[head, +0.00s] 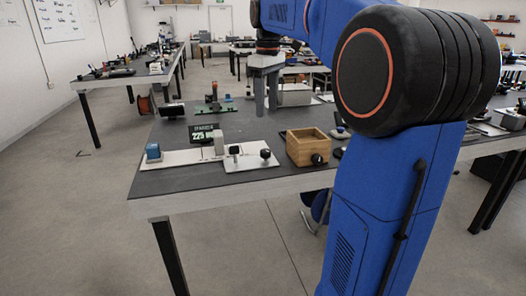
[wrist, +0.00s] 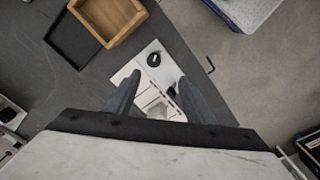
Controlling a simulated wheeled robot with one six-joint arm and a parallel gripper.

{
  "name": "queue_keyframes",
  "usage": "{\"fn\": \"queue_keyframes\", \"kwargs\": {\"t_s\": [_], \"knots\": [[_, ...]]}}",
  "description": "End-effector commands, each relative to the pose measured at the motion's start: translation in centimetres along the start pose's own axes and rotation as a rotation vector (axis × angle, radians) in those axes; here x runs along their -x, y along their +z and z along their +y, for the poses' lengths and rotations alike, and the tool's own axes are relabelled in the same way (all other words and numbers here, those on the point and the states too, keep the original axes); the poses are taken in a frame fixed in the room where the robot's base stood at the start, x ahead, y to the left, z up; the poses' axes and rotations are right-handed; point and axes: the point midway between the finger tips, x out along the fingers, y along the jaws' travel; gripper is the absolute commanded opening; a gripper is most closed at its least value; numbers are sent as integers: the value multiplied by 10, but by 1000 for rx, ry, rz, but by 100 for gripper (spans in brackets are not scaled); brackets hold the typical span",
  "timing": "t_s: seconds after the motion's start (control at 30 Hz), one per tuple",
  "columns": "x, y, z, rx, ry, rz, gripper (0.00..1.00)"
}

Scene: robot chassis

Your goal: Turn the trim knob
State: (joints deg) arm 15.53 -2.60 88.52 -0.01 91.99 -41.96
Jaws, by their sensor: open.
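A round black knob (head: 265,154), the likeliest trim knob, stands on a white plate (head: 250,163) near the table's front edge. The same knob (wrist: 154,59) shows from above in the wrist view, just beyond my fingertips. No label on it is readable. My gripper (head: 266,112) points down over the table, and its fingers are apart with nothing between them. In the wrist view my gripper (wrist: 160,78) has the white plate below and between its fingers, and it is not touching the knob.
An open wooden box (head: 307,147) with a dark knob on its front stands right of the plate. The table's front edge is close to the plate.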

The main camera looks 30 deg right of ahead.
Motion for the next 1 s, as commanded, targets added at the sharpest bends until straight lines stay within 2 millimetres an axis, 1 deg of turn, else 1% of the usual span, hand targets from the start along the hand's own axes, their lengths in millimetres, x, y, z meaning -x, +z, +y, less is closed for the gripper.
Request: {"fn": "queue_keyframes", "kwargs": {"t_s": [0.03, 0.13, 0.27, 0.37, 0.47, 0.57, 1.0], "knots": [[2, -4, 10, 9, -8, -9, 49], [6, -9, 23, 29, -18, -20, 49], [8, -12, 30, 43, -24, -26, 49], [4, -12, 30, 45, -26, -27, 49], [-7, -11, 29, 45, -27, -28, 49], [-22, -10, 28, 45, -27, -28, 49], [-100, -8, 27, 44, -27, -29, 49]]}}
